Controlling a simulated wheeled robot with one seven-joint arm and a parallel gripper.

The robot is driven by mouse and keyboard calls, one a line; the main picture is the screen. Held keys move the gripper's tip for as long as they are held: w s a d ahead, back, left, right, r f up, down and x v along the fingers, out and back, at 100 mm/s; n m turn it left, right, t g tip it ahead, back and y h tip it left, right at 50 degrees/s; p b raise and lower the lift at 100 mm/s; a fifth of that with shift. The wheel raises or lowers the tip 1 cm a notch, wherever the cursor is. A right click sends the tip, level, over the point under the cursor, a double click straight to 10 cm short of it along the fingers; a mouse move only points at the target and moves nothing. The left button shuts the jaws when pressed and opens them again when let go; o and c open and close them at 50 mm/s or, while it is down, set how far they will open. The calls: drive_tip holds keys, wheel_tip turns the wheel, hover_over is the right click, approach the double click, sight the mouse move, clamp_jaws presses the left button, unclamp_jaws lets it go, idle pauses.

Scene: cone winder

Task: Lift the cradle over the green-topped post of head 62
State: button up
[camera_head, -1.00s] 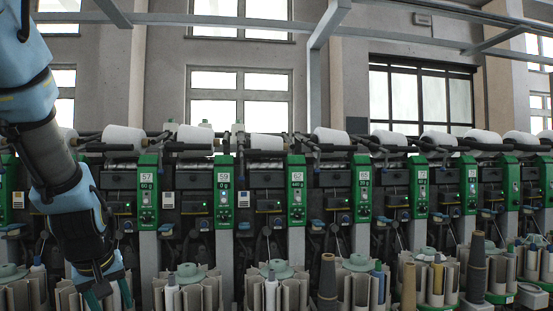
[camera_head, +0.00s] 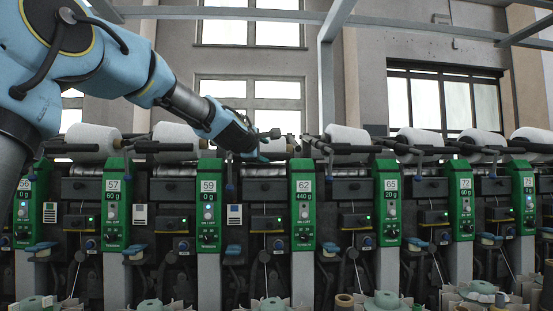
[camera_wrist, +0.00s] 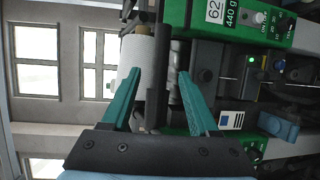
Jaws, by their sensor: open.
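The post of head 62 shows its green panel (camera_head: 303,205) marked 62 on a grey column, right of my gripper. The panel also shows at the top of the wrist view (camera_wrist: 262,22). My gripper (camera_head: 264,152) is open at the winding level just left of that panel. In the wrist view its two teal fingers (camera_wrist: 160,74) are apart, with a white package (camera_wrist: 130,58) behind the left finger and a dark bar, perhaps part of the cradle (camera_wrist: 173,66), between the tips. I cannot tell whether they touch it. In the head view my gripper largely hides this package and cradle.
Similar heads stand on both sides, with panel 59 (camera_head: 208,212) to the left and panel 65 (camera_head: 390,210) to the right. A white package (camera_head: 347,140) and its dark arm sit right of head 62. A grey overhead beam (camera_head: 230,13) crosses above my arm.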

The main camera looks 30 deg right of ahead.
sight(273, 154)
drive_tip(key=p+x, duration=0.5)
drive_tip(key=x, duration=0.3)
drive_tip(key=shift+w+d+r, duration=0.1)
drive_tip(key=shift+d, duration=0.1)
drive_tip(key=shift+x, duration=0.8)
drive_tip(key=shift+a, duration=0.1)
drive_tip(key=shift+f, duration=0.2)
clamp_jaws()
